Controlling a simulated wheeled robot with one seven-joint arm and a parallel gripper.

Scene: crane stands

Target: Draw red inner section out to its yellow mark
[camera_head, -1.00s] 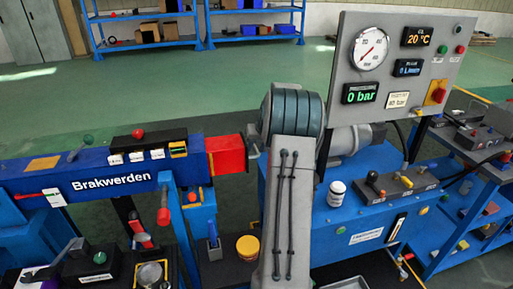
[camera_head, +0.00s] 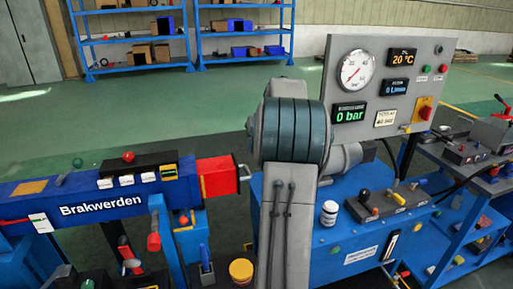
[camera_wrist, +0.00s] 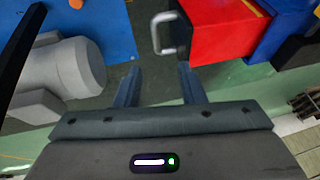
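The red inner section (camera_head: 218,177) sticks a short way out of the right end of the blue beam marked Brakwerden (camera_head: 100,208). A grey handle (camera_head: 244,173) is on its end face. In the wrist view the red section (camera_wrist: 222,32) is at the top, with its grey handle (camera_wrist: 160,33) on its left side. A thin yellow strip (camera_wrist: 257,8) shows on the red near the blue beam. My gripper (camera_wrist: 159,85) is open and empty, its fingers apart, with the handle beyond the fingertips and not between them. In the head view my arm hides the gripper.
Right of my arm stands a blue bench with a gauge panel (camera_head: 388,85) reading 0 bar and a white jar (camera_head: 329,213). A yellow tub (camera_head: 241,271) is below the red section. In the wrist view a grey cylinder (camera_wrist: 72,68) is at the left. Green floor is clear behind the beam.

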